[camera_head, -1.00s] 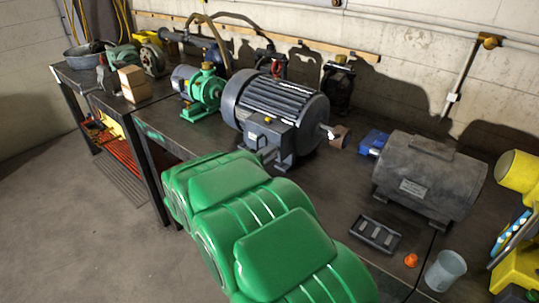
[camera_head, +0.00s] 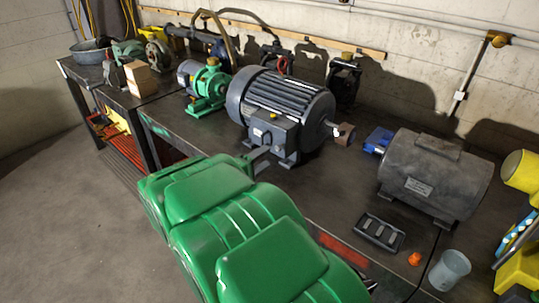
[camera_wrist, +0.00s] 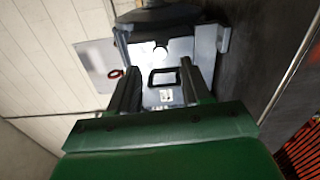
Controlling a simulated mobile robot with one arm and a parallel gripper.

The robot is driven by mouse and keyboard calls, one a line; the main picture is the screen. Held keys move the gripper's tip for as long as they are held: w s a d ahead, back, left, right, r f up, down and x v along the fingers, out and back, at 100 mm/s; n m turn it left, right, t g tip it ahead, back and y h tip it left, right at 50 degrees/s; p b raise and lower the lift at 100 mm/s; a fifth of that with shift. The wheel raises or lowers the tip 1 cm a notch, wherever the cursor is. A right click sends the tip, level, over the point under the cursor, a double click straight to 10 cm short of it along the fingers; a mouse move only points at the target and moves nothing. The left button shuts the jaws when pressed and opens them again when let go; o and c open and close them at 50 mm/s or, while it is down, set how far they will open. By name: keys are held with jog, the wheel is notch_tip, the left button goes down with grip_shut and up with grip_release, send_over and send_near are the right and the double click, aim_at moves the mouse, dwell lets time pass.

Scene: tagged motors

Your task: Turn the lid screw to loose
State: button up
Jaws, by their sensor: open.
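A large dark grey motor (camera_head: 290,95) with a ribbed body stands mid-table in the head view. A terminal box (camera_head: 278,132) sticks out from its near side, with a small yellow knob (camera_head: 273,116) on top. My gripper (camera_head: 258,154) is mostly hidden behind my green arm; one grey finger shows close to the box. In the wrist view, my gripper (camera_wrist: 161,80) is open. Between its fingers is a pale surface with a dark square frame (camera_wrist: 164,77) and small printed labels.
A green pump (camera_head: 206,88) stands left of the motor. A grey cylindrical motor (camera_head: 430,178) stands to the right, near a black tray (camera_head: 379,232), an orange cone (camera_head: 414,258) and a grey cup (camera_head: 449,270).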

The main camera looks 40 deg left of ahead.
jog(key=shift+s, duration=1)
